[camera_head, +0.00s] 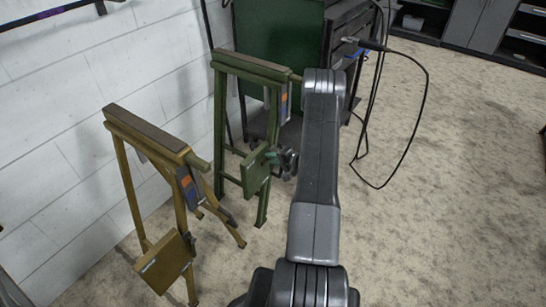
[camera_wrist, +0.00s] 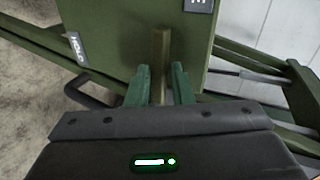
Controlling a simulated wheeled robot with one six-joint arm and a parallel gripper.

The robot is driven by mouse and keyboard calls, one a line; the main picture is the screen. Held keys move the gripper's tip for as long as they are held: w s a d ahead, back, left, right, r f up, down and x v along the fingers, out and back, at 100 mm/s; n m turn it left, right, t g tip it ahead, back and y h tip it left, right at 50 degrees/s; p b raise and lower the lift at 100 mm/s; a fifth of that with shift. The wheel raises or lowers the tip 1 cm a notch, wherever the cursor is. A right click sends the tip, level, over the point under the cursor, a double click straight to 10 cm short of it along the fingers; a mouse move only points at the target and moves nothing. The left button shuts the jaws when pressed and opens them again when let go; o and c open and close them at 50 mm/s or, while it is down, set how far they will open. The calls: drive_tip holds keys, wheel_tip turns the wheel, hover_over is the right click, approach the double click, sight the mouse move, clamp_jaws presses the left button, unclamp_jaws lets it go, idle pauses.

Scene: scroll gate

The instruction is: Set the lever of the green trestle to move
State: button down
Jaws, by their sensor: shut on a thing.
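The green trestle (camera_head: 221,120) stands against the white wall in the head view, with a square green plate (camera_head: 256,172) low on its near side. My gripper (camera_head: 274,158) is at the right edge of this plate. In the wrist view the plate (camera_wrist: 130,30) fills the upper middle. The lever (camera_wrist: 161,48), a short olive bar, lies between the two green fingers of my gripper (camera_wrist: 162,80), which are shut on it. A label reading HOLD (camera_wrist: 75,48) is left of the lever. Another label (camera_wrist: 198,5), cut off at the top, is upper right of it.
A yellow trestle (camera_head: 123,165) with a similar plate (camera_head: 165,262) stands nearer, left of the green one. A dark green tool cabinet (camera_head: 275,45) is behind, with a hanging black cable (camera_head: 425,110). Carpet at the right (camera_head: 460,200) is clear.

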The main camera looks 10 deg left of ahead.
drive_tip(key=shift+w+r+m+p, duration=0.1)
drive_tip(key=shift+r+m+p, duration=0.2)
drive_tip(key=shift+r+p, duration=0.1)
drive_tip(key=shift+g, duration=0.3)
drive_tip(key=c, duration=1.6)
unclamp_jaws()
drive_tip(key=p+v, duration=0.2)
drive_tip(key=v, duration=1.1)
drive_tip(key=shift+d, duration=0.4)
drive_tip(key=shift+a+f, duration=0.1)
